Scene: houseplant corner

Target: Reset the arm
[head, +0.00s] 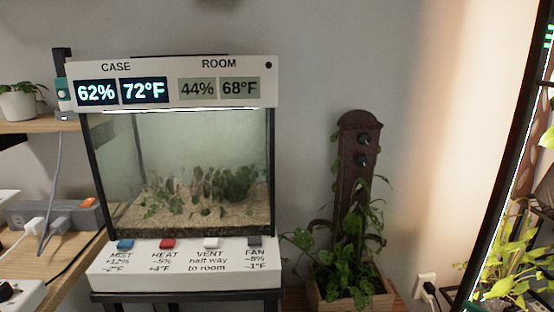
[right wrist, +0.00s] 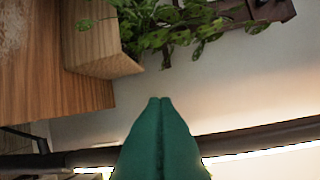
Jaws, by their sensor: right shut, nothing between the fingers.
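My right gripper (right wrist: 160,100) shows in the right wrist view as two green fingers pressed together, shut and empty. In that view it points toward a wooden planter (right wrist: 100,45) with leafy vines, and its tips are apart from it, in front of the pale wall. I cannot make out either gripper in the head view. The planter (head: 352,292) stands right of centre there, with a dark wooden post (head: 350,140) and climbing leaves. My left gripper is out of view.
A glass case (head: 190,150) stands left of centre under a panel (head: 190,80) reading CASE 62% 72°F, ROOM 44% 68°F. Its front base (head: 185,270) carries MIST, HEAT, VENT and FAN buttons. A power strip (head: 60,213) lies at left; a dark-framed plant stand (head: 505,170) is at right.

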